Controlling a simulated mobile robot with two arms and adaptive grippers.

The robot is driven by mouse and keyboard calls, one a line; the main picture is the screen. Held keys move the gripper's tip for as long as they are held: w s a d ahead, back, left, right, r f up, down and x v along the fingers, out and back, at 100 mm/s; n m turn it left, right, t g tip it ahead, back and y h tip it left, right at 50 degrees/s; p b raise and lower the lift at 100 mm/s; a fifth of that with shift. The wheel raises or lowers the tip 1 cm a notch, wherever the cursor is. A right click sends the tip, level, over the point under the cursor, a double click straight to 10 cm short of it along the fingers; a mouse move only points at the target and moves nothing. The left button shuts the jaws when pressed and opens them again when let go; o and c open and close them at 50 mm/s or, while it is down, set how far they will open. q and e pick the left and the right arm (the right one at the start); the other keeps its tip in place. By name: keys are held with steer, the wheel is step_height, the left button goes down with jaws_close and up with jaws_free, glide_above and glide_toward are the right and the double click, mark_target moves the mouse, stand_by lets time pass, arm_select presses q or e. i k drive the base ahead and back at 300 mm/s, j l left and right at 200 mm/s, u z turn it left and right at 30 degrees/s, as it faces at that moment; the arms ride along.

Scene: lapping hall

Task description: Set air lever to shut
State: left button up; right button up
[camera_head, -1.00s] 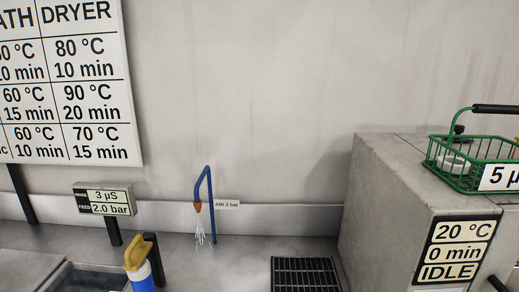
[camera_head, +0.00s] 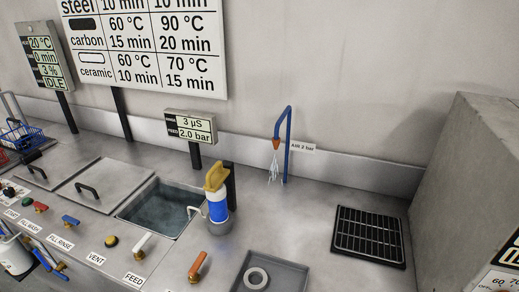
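A blue air pipe (camera_head: 288,140) with an orange nozzle stands at the back of the bench, beside a label reading AIR 2 bar (camera_head: 302,147). White streaks (camera_head: 274,168) show below the nozzle. An orange-handled lever (camera_head: 198,265) stands on the front of the bench at the bottom of the view. Its label is cut off by the lower edge, so I cannot read whether it is the air lever.
Left of it are a white lever (camera_head: 143,242) labelled FEED, a VENT knob (camera_head: 111,241), and blue and red levers. A blue-and-yellow cartridge (camera_head: 217,195) stands by the open bath (camera_head: 160,207). A grey tray (camera_head: 290,270) holds a ring (camera_head: 257,278). A black grate (camera_head: 368,237) lies right.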

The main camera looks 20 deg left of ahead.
mark_target(192, 274)
steer(key=u, duration=1.1)
